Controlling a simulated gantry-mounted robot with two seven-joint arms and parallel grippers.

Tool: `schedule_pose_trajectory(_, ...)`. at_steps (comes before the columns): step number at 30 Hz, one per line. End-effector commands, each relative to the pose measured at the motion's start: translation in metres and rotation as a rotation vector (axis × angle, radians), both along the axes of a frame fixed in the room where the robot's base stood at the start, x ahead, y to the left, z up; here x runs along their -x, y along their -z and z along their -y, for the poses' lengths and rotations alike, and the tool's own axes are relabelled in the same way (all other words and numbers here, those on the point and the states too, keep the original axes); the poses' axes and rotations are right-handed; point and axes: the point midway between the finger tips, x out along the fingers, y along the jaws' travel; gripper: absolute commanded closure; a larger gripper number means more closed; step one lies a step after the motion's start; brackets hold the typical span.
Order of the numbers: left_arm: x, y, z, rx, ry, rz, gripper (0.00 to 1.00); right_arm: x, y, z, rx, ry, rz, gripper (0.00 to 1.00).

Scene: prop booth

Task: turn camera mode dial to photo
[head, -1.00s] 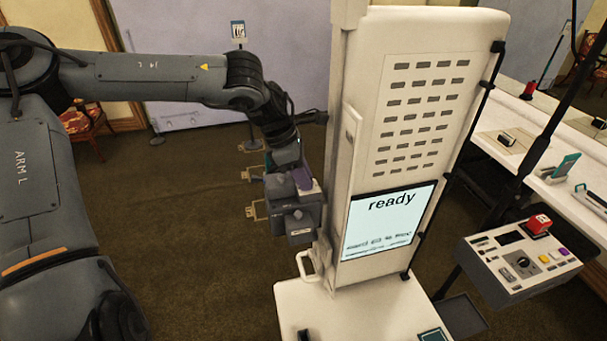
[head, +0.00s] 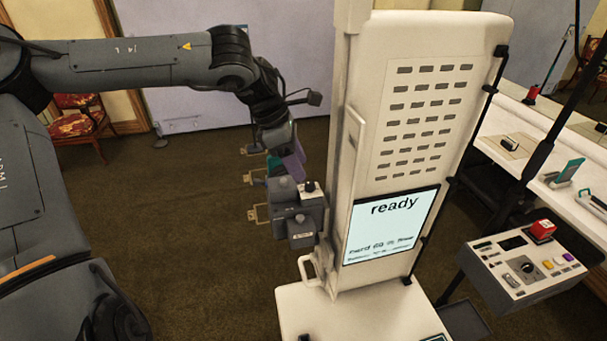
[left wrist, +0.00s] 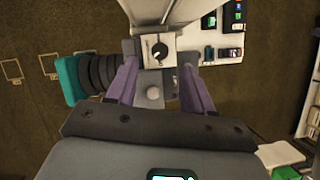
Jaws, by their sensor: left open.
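The camera is a dark grey boxy body (head: 300,215) at the left side of the white booth column. A small black dial (head: 309,187) sits on its top. My left gripper (head: 291,163) is just above and behind the camera. Its purple fingers are open, one on each side of the dial, with a visible gap to it (left wrist: 160,64). The dial's labels are too small to read. My right gripper is not in view.
The white booth column (head: 420,110) with a "ready" screen (head: 390,225) stands right beside the camera. A control box (head: 525,265) with a red button and a knob is at the right. A white counter (head: 510,125) is behind it. Brown carpet (head: 200,250) is clear at left.

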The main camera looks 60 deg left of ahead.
Motion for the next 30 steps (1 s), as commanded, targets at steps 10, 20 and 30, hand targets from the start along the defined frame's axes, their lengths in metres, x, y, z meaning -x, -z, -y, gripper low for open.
schedule_pose_trajectory(10,0.016,-0.044,-0.009,0.000,0.000,0.001,0.48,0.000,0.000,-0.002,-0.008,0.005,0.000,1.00)
schedule_pose_trajectory(20,0.018,-0.051,-0.010,0.000,0.001,0.000,0.48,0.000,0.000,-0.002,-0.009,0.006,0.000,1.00)
schedule_pose_trajectory(30,0.018,-0.051,-0.010,0.000,0.001,0.001,0.48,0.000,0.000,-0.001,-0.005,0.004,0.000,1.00)
